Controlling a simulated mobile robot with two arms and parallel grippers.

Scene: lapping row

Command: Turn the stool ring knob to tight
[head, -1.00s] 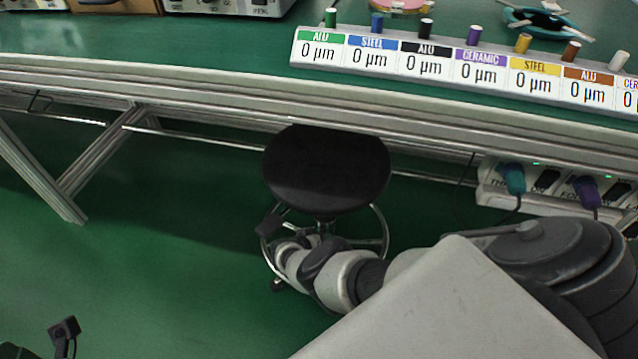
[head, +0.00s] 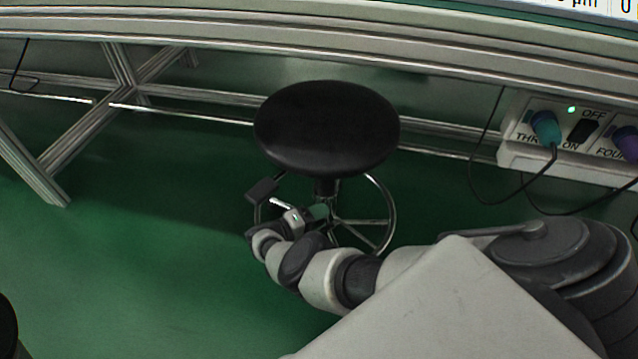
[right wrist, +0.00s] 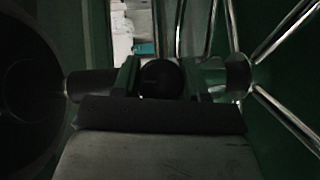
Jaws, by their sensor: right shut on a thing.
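The stool has a round black seat (head: 327,128) and a chrome foot ring (head: 392,225) below it, in the middle of the head view. My right gripper (head: 320,211) reaches under the seat beside the stool's column. In the right wrist view, the dark round knob (right wrist: 160,79) sits between the two fingers of my right gripper (right wrist: 160,85), which is shut on it. The picture is dark, so no mark or turn angle can be read on the knob. In the head view the knob cannot be made out. My left gripper is not in view.
The workbench's edge (head: 300,50) runs across the top, above and behind the stool. A power strip (head: 560,160) with plugs and hanging cables is at the right. Metal bench legs (head: 35,165) stand at the left. The green floor (head: 150,260) at the front left is clear.

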